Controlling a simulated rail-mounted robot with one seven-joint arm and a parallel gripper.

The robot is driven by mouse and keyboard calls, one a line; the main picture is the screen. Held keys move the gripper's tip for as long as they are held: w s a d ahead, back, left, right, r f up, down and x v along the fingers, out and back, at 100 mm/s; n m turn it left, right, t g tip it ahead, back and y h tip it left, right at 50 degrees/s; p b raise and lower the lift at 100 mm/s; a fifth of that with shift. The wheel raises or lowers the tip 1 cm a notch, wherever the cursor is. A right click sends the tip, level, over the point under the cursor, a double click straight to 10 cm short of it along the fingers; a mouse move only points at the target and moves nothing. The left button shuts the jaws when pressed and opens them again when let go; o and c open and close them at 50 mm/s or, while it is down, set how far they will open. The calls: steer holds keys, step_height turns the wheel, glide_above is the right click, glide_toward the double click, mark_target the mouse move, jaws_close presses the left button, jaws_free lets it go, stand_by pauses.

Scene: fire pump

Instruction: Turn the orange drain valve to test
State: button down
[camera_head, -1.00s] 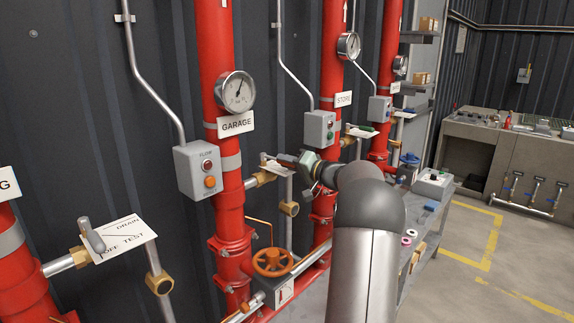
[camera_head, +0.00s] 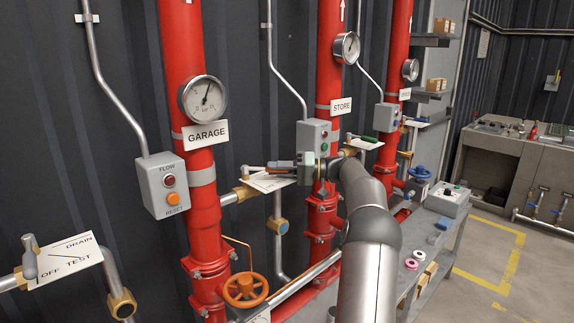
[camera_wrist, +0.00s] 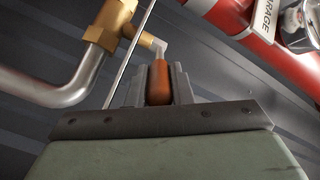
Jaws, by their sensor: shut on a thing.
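The orange drain valve handle (camera_wrist: 159,84) is a short rounded grip on a metal lever, joined to a brass valve body (camera_wrist: 112,25) in the wrist view. My gripper (camera_wrist: 161,78) is shut on this handle, with one finger on each side. In the head view, my gripper (camera_head: 284,166) is at the drain valve beside the GARAGE pipe, over its white label plate (camera_head: 268,183). The gripper partly covers the plate, so its markings cannot be read. The handle's angle against OFF and TEST cannot be told.
The red GARAGE pipe (camera_head: 203,220) and grey FLOW/RESET box (camera_head: 163,186) stand left of my gripper. The STORE switch box (camera_head: 313,137) is close behind it. An orange handwheel (camera_head: 245,288) is below. Another DRAIN plate (camera_head: 70,258) with a grey lever is at lower left.

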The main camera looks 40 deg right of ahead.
steer(key=shift+w+d+g, duration=0.1)
steer(key=shift+d+g, duration=0.05)
steer(key=shift+g, duration=0.15)
steer(key=c, duration=1.3)
jaws_free()
steer(key=p+v, duration=0.2)
steer(key=v, duration=1.5)
steer(key=shift+d+f+p, duration=0.2)
steer(key=shift+f+p, duration=0.05)
steer(key=shift+p, duration=0.1)
